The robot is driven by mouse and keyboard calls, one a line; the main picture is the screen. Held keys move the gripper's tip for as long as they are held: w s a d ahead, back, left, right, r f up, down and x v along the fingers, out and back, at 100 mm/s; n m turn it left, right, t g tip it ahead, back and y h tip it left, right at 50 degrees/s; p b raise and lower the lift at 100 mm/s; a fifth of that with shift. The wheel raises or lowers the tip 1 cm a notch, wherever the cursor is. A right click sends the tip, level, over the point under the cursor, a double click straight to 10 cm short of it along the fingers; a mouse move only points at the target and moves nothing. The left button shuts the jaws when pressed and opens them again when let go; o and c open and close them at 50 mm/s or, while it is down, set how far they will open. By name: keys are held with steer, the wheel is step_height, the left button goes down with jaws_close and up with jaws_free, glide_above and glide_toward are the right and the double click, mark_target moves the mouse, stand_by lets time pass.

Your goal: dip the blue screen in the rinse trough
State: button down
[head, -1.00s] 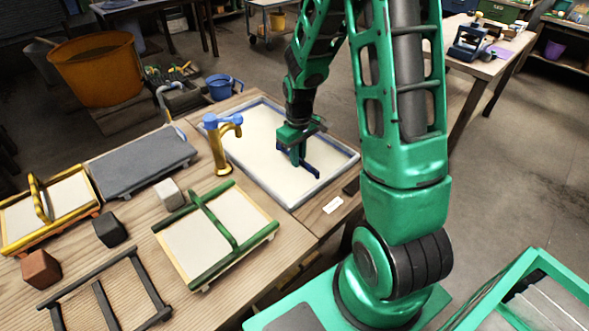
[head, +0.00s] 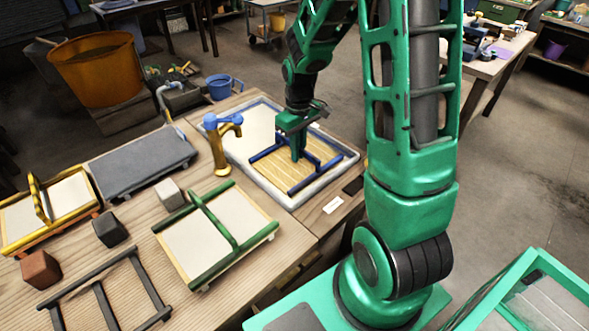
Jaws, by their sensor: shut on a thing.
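The blue screen (head: 280,178) has blue bars at its ends, a blue handle across the top and a ribbed tan face. It is at the right part of the rinse trough (head: 238,167), a pale rimmed basin filled with whitish liquid. My gripper (head: 298,156) is shut on the screen's blue handle from above. The screen's face now shows above or at the liquid surface; I cannot tell whether its underside still touches the liquid.
A brass tap with a blue top (head: 218,145) stands at the trough's left edge. A green-handled screen (head: 215,235), a yellow-handled screen (head: 50,210), a grey slab (head: 143,163), several small blocks and a dark frame (head: 105,290) occupy the table to the left.

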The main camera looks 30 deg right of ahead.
steer(key=shift+r, duration=3.3)
steer(key=shift+r, duration=2)
